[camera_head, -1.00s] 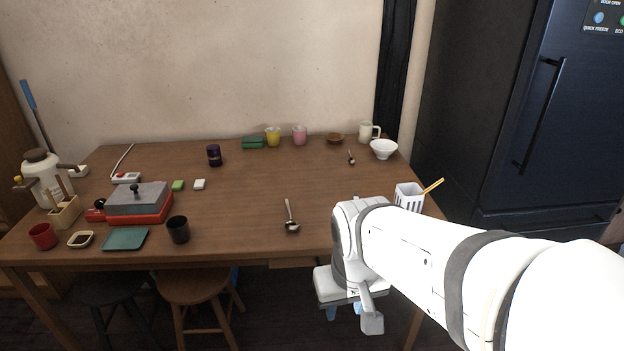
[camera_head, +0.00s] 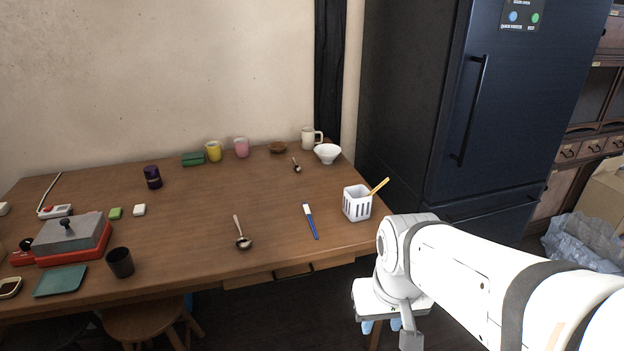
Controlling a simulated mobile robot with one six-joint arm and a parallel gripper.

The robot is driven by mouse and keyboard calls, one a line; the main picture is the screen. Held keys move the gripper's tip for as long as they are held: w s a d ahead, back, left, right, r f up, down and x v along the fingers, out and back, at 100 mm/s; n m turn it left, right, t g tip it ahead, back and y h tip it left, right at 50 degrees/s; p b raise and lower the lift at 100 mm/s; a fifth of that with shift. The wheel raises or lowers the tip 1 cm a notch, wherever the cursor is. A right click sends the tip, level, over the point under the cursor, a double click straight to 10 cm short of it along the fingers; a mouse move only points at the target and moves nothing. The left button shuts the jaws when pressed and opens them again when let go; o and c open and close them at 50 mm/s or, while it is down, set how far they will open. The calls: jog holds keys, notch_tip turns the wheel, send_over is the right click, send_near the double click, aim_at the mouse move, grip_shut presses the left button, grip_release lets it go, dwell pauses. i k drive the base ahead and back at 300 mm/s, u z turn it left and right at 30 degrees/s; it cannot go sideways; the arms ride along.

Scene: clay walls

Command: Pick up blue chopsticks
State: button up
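The blue chopsticks (camera_head: 311,222) lie on the wooden table (camera_head: 190,217) near its front right edge. They look like one thin blue stick with a white far end. A ladle-like spoon lies to their left and a white slotted holder stands to their right. My gripper (camera_head: 386,326) hangs low at the front right of the table, below the tabletop level in the picture and apart from the chopsticks. Its light blue fingertips show only partly under the white wrist, so its opening is unclear.
The white holder (camera_head: 357,203) has a yellow stick in it. The spoon (camera_head: 241,234) and a dark cup (camera_head: 120,262) are near the front edge. A white bowl (camera_head: 327,154) and mugs stand at the back. A dark fridge (camera_head: 430,100) is at the right.

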aim_at(306, 207)
jog(key=z, duration=0.1)
jog(key=i, duration=1)
jog(key=z, duration=0.05)
